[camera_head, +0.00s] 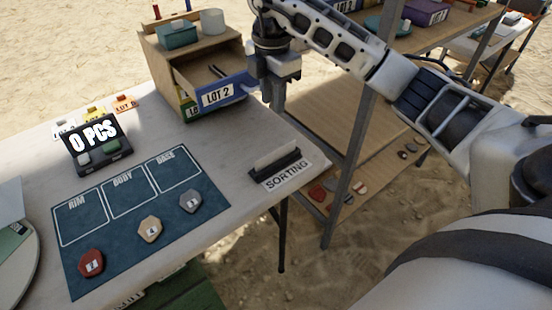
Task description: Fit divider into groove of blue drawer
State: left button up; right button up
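The blue drawer (238,90), labelled LOT 2, is pulled out of the wooden cabinet (160,62) at the back of the table. Its inside shows partly, with small dark marks on the floor; I cannot make out the groove clearly. My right gripper (279,84) is at the right end of the drawer front, pointing down; its fingertips are too small and dark to judge. My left gripper is out of view.
A black counter box (98,150) reads 0 PCS. A teal box (177,35) and pale cup (212,22) top the cabinet. A wooden shelf (345,120) stands to the right.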

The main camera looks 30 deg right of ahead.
send_over(276, 157)
jog(key=f, duration=0.9)
jog(key=shift+w+a, duration=0.15)
jog(key=shift+w, duration=0.2)
jog(key=shift+s+d+f+p, duration=0.15)
jog(key=shift+f+p, duration=0.05)
jog(key=shift+f, duration=1.2)
jog(key=shift+s+d+f+p, duration=0.1)
jog(key=shift+f+p, duration=0.1)
jog(key=shift+f, duration=1.2)
jog(key=shift+c, duration=0.3)
grip_shut()
